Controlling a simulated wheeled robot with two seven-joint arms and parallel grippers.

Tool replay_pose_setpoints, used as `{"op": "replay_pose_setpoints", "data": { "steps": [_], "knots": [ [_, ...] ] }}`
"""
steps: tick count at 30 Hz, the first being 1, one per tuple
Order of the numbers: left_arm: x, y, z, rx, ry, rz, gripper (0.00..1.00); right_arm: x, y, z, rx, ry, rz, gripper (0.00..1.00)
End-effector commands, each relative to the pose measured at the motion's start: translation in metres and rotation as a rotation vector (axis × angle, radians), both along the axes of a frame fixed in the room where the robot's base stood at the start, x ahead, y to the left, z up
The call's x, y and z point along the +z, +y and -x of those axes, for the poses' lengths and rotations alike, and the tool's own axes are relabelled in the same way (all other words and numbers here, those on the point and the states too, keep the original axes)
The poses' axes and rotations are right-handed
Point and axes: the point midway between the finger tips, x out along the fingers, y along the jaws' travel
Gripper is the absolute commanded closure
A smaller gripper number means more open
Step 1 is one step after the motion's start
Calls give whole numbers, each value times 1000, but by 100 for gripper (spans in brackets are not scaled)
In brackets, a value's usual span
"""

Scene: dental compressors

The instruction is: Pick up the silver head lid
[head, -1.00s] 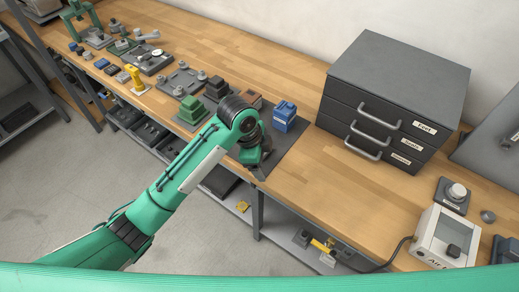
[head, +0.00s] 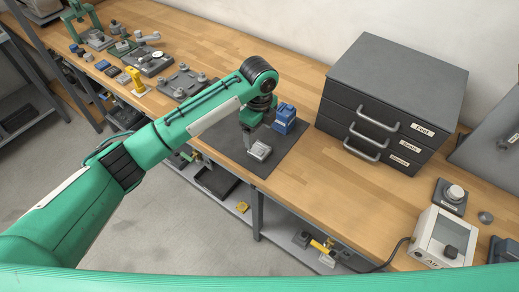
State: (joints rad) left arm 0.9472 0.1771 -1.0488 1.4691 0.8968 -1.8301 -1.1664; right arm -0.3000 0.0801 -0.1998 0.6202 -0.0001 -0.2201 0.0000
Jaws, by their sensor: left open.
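A silver ribbed block (head: 259,150), which looks like the silver head lid, lies on the dark grey mat (head: 262,169) on the wooden bench. My left gripper (head: 247,141) points down just behind and to the left of it, partly hidden by its own wrist. It is open and nothing shows in it. I cannot tell whether a fingertip touches the silver block. My right gripper is not in view.
A blue block (head: 285,118) stands on the mat's back edge, close to my gripper. A dark drawer cabinet (head: 395,95) stands to the right. Bare bench lies before the cabinet. Parts and trays (head: 181,82) line the left.

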Motion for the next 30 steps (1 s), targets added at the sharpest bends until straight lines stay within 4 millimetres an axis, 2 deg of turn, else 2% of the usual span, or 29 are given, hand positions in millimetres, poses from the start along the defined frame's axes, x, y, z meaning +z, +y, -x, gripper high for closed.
{"op": "replay_pose_setpoints", "data": {
  "steps": [3,11,15,19,28,30],
  "knots": [
    [-18,0,0,2,2,-1,22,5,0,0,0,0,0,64],
    [-38,-1,0,2,2,-1,22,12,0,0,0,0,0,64],
    [-58,-2,-2,3,3,-2,22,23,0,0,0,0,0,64],
    [-76,-2,-3,2,0,-1,22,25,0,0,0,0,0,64],
    [-83,-2,-3,1,-1,0,22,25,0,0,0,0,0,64],
    [-83,-2,-3,1,-1,0,34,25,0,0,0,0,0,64]
  ]
}}
